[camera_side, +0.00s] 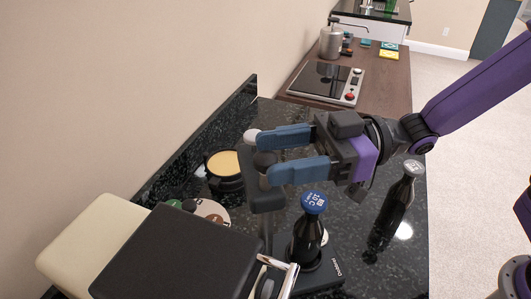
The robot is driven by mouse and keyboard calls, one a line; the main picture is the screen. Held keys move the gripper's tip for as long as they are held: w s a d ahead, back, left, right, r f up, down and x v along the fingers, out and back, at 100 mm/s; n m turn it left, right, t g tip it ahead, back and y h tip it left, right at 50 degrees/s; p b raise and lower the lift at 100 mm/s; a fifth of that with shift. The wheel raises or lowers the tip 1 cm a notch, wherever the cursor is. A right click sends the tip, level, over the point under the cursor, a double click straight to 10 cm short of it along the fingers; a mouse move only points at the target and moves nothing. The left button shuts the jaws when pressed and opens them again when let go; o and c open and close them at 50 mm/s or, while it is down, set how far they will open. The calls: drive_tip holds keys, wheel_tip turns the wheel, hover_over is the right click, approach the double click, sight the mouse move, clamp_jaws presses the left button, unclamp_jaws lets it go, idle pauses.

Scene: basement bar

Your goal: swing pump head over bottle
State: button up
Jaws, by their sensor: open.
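A dark bottle with a blue printed cap (306,242) stands upright on a black base (323,276). The dark pump post (266,217) rises to the left of that bottle, with a dark pump head (264,160) on top. My gripper (267,159) reaches in from the right with two blue fingers apart. The dark head shows between the fingers; I cannot tell whether they touch it. A white knob (250,136) shows at the upper fingertip. Part of the post is hidden behind the lower finger.
A second dark bottle (397,203) stands to the right on the black counter (372,273). A round jar with a yellow top (224,164) is left of the gripper. A large black box-like thing (178,254) fills the front left. A hot plate (326,81) stands behind.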

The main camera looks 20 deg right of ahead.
sight(259, 161)
drive_tip(key=shift+w+a, duration=0.25)
drive_tip(key=shift+a, duration=0.95)
clamp_jaws()
